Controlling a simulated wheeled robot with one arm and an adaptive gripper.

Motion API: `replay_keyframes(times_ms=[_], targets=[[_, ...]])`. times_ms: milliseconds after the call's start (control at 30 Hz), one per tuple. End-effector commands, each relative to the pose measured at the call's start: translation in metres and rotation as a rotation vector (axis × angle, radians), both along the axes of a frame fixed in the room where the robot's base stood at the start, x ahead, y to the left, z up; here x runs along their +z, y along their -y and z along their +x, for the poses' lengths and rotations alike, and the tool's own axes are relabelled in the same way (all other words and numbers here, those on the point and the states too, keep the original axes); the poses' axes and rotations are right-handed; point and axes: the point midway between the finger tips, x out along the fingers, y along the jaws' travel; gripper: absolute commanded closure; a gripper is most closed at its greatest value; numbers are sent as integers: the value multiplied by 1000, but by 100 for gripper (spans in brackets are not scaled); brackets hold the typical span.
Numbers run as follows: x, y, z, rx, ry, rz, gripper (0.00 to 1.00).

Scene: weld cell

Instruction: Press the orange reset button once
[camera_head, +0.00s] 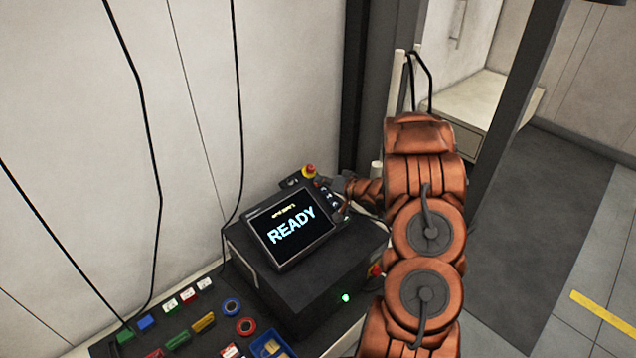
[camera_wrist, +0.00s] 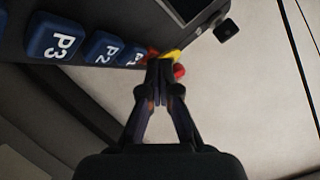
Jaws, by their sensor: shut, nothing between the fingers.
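In the wrist view my gripper (camera_wrist: 161,68) is shut and empty, its fingertips at the edge of a dark button panel. A small orange-red patch (camera_wrist: 152,52), perhaps the orange reset button, shows just beyond the tips and is mostly hidden by them. I cannot tell whether the tips touch it. Blue buttons P3 (camera_wrist: 54,43), P2 (camera_wrist: 103,50) and P1 (camera_wrist: 131,56) run in a row to its left. In the head view my gripper (camera_head: 338,200) is beside the panel, right of the screen (camera_head: 290,226), which reads READY.
A red mushroom button on a yellow base (camera_head: 309,171) stands at the panel's far end, close to my fingertips in the wrist view (camera_wrist: 179,71). A green light (camera_head: 345,297) and a red knob (camera_head: 376,270) are on the black box (camera_head: 300,295). Small parts and tape rolls lie front left.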

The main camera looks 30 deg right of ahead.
Motion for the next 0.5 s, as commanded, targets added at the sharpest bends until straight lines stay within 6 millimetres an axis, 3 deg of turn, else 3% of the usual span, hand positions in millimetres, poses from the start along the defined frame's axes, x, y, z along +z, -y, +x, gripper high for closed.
replay_keyframes(times_ms=[500], targets=[[16,1,-8,0,-2,1,100]])
